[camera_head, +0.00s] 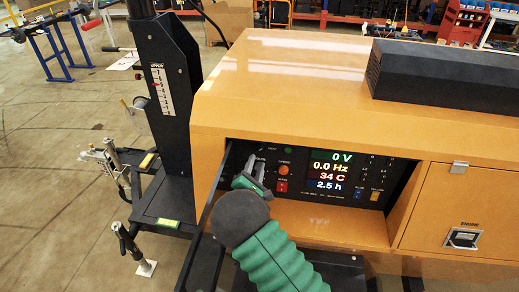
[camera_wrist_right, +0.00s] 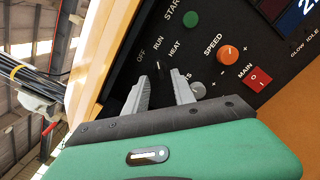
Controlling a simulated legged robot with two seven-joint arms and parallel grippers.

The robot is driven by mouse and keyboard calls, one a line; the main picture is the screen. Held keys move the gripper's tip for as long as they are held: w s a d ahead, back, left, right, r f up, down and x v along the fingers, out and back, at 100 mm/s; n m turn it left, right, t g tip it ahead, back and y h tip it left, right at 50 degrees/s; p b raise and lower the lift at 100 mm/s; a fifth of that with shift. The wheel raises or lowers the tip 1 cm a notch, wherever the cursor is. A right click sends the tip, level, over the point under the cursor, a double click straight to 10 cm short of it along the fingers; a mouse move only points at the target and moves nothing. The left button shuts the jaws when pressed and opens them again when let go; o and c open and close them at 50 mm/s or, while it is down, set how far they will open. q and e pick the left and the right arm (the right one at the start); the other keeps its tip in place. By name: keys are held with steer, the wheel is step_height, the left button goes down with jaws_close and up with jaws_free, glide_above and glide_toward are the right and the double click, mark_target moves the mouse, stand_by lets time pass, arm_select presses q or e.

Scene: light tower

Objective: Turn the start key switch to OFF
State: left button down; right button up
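The control panel (camera_head: 325,177) is a black face recessed in the orange housing. In the right wrist view, the start key switch (camera_wrist_right: 158,68) shows only as a small pale mark on the black panel, below the OFF, RUN, HEAT and START labels. I cannot clearly tell its setting. My right gripper (camera_head: 254,166) reaches the left part of the panel. In the right wrist view, its two grey fingers (camera_wrist_right: 163,88) are apart, with dark panel between them and the switch mark just beyond the tips. I cannot tell whether they touch the switch. My left gripper is not in view.
A green light (camera_wrist_right: 190,19), an orange speed knob (camera_wrist_right: 229,54), a red main switch (camera_wrist_right: 260,77) and a grey knob (camera_wrist_right: 198,90) lie close by. The lit display (camera_head: 332,170) is further right. The orange housing (camera_head: 290,108) surrounds the recess; a black mast (camera_head: 165,75) stands left.

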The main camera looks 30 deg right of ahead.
mark_target(259, 150)
steer(key=p+x, duration=0.1)
steer(key=x, duration=0.5)
steer(key=shift+w+d, duration=0.2)
steer(key=shift+w, duration=0.15)
steer(key=shift+c, duration=0.3)
jaws_close()
